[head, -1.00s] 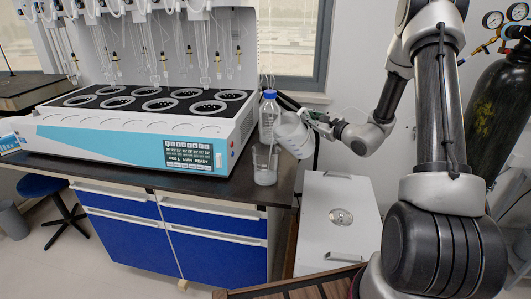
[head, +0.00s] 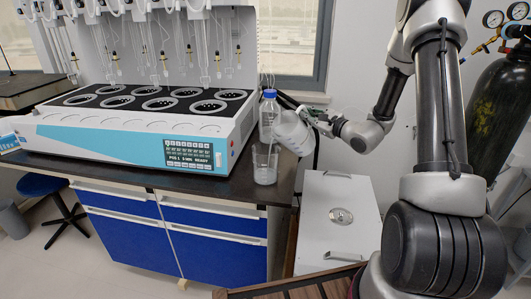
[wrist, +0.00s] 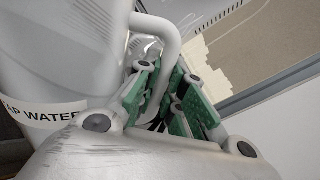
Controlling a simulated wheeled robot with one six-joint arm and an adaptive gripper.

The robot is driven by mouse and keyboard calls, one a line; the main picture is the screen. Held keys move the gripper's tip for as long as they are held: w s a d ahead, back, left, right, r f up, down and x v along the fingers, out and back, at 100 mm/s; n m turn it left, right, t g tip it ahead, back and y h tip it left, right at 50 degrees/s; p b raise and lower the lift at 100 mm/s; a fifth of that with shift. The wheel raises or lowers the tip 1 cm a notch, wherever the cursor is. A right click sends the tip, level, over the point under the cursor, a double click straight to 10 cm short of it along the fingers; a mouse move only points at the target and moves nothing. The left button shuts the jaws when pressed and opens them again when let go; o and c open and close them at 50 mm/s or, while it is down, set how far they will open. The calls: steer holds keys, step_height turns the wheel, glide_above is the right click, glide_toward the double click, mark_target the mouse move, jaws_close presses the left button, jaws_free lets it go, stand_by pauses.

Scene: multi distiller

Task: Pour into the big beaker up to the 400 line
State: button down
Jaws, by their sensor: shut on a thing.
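The big beaker (head: 265,166) is clear glass and stands upright near the right edge of the dark bench top. Pale liquid shows in its lower part; its graduation lines are too small to read. My gripper (head: 316,121) is shut on the handle of a white jug (head: 294,134), which is tilted left with its mouth above the beaker's right side. No separate stream can be made out. In the wrist view, my gripper's green-padded fingers (wrist: 165,100) close around the handle, and the jug (wrist: 60,65) bears a label ending in "AP WATER".
A clear bottle with a blue cap (head: 269,113) stands close behind the beaker and jug. A white and blue multi-place distiller (head: 130,140) fills the bench to the left. A grey box (head: 338,215) stands lower, right of the bench.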

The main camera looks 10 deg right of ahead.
mark_target(304, 107)
steer(key=shift+s+a+r+n+p, duration=0.1)
steer(key=shift+a+r+n+p, duration=0.15)
steer(key=shift+r, duration=0.2)
steer(key=shift+s+a+r+n+p, duration=0.1)
steer(key=shift+a+r+n, duration=0.05)
steer(key=shift+r+n, duration=0.25)
stand_by(1.2)
steer(key=shift+s+a+r+n+p, duration=0.3)
steer(key=shift+a+n+p, duration=0.2)
steer(key=shift+n, duration=0.25)
stand_by(3.1)
steer(key=shift+a+r+n+p, duration=0.25)
steer(key=shift+r+n+p, duration=0.05)
steer(key=shift+r+n, duration=0.15)
stand_by(1.6)
